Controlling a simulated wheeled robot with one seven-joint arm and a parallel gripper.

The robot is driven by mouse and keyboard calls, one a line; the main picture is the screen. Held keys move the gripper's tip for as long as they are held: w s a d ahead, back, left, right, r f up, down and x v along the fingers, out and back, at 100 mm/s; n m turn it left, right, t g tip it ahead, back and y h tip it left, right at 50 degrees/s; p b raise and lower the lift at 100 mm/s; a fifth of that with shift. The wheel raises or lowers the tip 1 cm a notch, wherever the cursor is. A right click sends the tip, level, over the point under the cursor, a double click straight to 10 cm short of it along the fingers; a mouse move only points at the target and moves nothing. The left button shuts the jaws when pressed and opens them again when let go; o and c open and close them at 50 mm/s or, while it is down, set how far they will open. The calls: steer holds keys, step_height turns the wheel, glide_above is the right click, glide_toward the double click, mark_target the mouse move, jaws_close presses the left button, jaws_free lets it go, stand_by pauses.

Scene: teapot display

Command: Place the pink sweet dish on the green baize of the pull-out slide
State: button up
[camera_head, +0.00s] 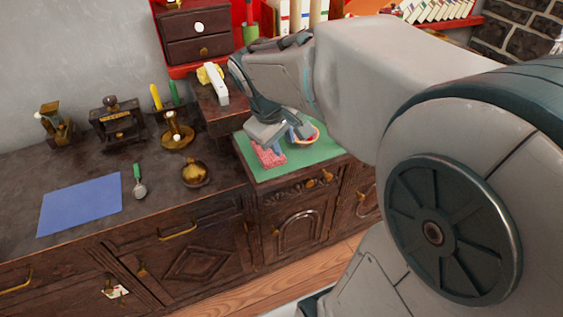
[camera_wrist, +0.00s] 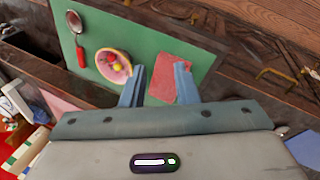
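The pink sweet dish (camera_wrist: 113,66) is a round bowl with a pale rim, a pink inside and small red and yellow pieces in it. It appears to rest on the green baize (camera_wrist: 130,35) of the pull-out slide. In the head view the dish (camera_head: 313,138) is partly hidden behind my gripper (camera_head: 288,142). In the wrist view my gripper (camera_wrist: 158,84) has its two blue fingers apart with nothing held between them. The dish lies just left of the left finger; I cannot tell if they touch.
A red patterned cloth (camera_wrist: 172,78) lies on the baize beside the dish. A strainer with a red handle (camera_wrist: 79,45) lies near the far edge. The dark counter (camera_head: 165,205) holds a blue mat (camera_head: 80,204), a green-handled scoop (camera_head: 138,182) and a brass pot (camera_head: 195,174).

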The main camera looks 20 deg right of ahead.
steer(key=s+a+f+m+y, duration=0.1)
steer(key=s+a+f+m, duration=0.1)
steer(key=s, duration=0.3)
steer(key=s+a+f+m+y, duration=0.2)
steer(key=s+f, duration=0.2)
steer(key=s, duration=0.1)
steer(key=shift+s+a+m+g, duration=0.3)
step_height(320, 180, up, 18)
steer(key=p, duration=1.6)
steer(key=shift+a+t, duration=0.15)
steer(key=shift+t, duration=0.25)
steer(key=shift+s, duration=0.1)
